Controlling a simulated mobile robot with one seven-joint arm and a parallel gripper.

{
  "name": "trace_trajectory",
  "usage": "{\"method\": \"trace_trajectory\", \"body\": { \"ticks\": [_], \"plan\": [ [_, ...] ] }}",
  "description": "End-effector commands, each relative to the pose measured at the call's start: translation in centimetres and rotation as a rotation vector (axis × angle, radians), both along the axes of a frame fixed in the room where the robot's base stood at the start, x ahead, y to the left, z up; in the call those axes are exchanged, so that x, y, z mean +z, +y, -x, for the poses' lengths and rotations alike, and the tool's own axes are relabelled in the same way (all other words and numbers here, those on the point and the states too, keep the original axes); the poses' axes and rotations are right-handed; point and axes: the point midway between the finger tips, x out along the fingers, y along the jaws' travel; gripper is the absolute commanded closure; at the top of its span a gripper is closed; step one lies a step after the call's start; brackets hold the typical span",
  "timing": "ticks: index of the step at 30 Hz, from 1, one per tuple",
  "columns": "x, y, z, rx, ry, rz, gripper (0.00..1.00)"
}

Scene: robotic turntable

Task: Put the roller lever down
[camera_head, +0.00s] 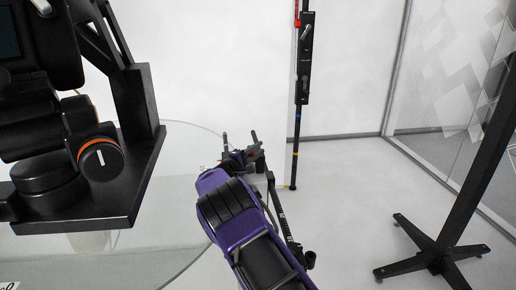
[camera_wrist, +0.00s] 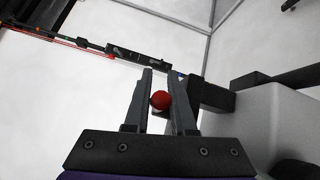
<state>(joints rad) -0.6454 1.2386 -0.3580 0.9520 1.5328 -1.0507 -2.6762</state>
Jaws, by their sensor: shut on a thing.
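My gripper (camera_wrist: 163,76) shows its two dark fingers on either side of a red ball (camera_wrist: 161,101) in the wrist view. The ball looks like the knob of the roller lever; the rest of the lever is mostly hidden there. In the head view my gripper (camera_head: 240,142) is at the far end of my purple arm, in the air by the glass table's right edge. A small red spot shows beside it. A thin black bar (camera_head: 284,214) with white marks runs from near the gripper toward the lower right; I cannot tell whether it belongs to the lever.
A round glass table (camera_head: 180,140) is on the left, with a black machine (camera_head: 100,190) and its orange-ringed knob close by. A black upright pole (camera_head: 296,150) stands behind the gripper. A black cross-footed stand (camera_head: 438,255) is at right. The floor between them is clear.

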Motion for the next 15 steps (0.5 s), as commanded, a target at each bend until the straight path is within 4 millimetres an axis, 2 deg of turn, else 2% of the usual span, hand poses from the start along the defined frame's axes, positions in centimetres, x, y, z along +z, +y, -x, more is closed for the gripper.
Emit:
{"method": "trace_trajectory", "body": {
  "ticks": [12, 13, 15],
  "plan": [
    [0.20, 0.18, -0.05, -0.001, -0.003, 0.000, 1.00],
    [0.20, 0.18, -0.05, -0.001, -0.003, 0.000, 0.75],
    [0.21, 0.16, -0.05, -0.002, -0.003, 0.000, 0.71]
  ]
}}
